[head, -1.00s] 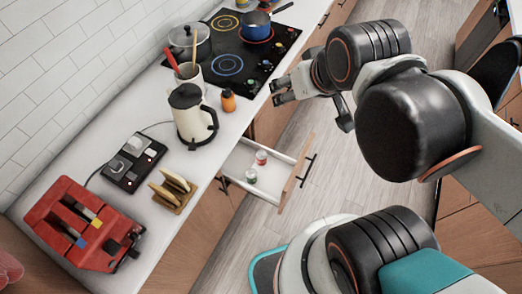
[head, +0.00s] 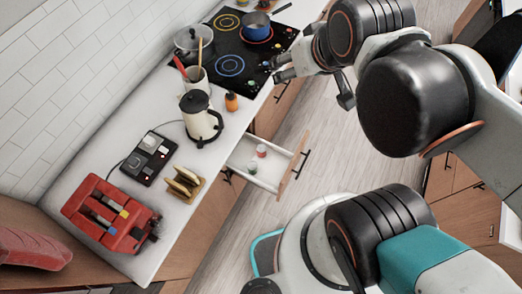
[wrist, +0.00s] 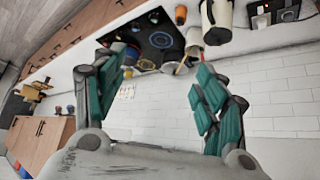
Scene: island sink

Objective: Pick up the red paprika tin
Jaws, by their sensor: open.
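A small tin with red on it (head: 261,150) stands in the open white drawer (head: 270,181) below the counter, in the head view. It is small and its label cannot be read. A second small tin, with green on it (head: 252,170), stands nearer in the same drawer. My gripper (head: 280,68) is above the drawer in the picture, near the cooktop's right edge, well apart from both tins. In the wrist view my gripper's teal-padded fingers (wrist: 155,82) are spread with nothing between them. I cannot make out the tins in the wrist view.
The counter holds a cream kettle (head: 198,122), an orange bottle (head: 231,102), a toast rack (head: 184,186), a red toaster (head: 105,215) and a black cooktop (head: 225,42) with a blue pan (head: 256,26). The drawer juts over open floor (head: 310,155).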

